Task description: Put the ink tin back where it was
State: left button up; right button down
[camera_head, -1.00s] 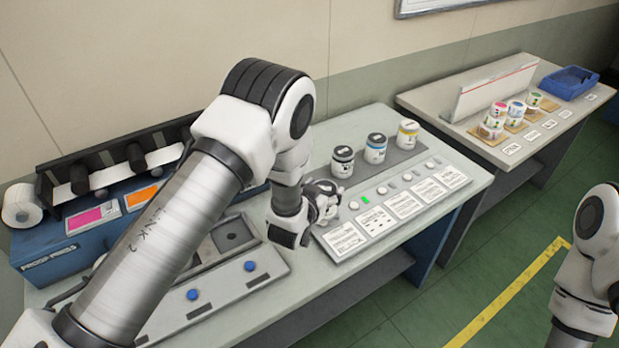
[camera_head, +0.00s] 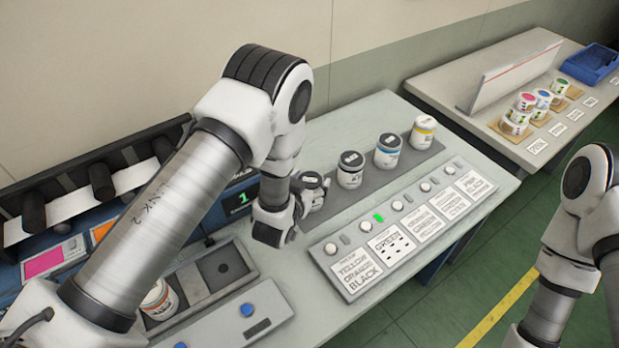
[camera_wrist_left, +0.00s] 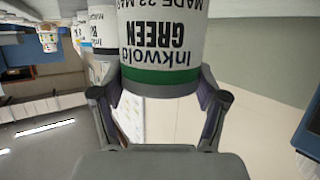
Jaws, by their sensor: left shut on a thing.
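The ink tin (camera_head: 311,186) is white with a dark lid. In the left wrist view the tin (camera_wrist_left: 162,45) reads "Inkwold GREEN", upside down in the picture, with a green band. My left gripper (camera_head: 304,203) is shut on it, fingers on both sides. In the head view the tin is at the near left end of the grey strip (camera_head: 330,207), left of a row of three tins: black-labelled (camera_head: 350,170), blue (camera_head: 388,151) and yellow (camera_head: 423,132). I cannot tell whether it touches the strip. My right gripper is out of view.
A sloped panel (camera_head: 345,284) with label cards and a green light lies in front of the strip. Another tin (camera_head: 158,299) stands in the tray unit at left. A blue press (camera_head: 240,200) is behind my left arm. A second table holds small tins (camera_head: 525,102) and a blue bin (camera_head: 592,63).

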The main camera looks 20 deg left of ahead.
pick_arm(q)
jog(key=o, duration=1.8)
jog(key=shift+s+r, duration=0.1)
jog(key=shift+s, duration=0.05)
jog(key=shift+c, duration=0.2)
jog(key=shift+s+a+r, duration=0.1)
jog(key=shift+s, duration=0.25)
jog(key=b+v, duration=0.3)
jog(key=v, duration=0.8)
jog(key=shift+s, duration=0.2)
jog(key=shift+r, duration=0.15)
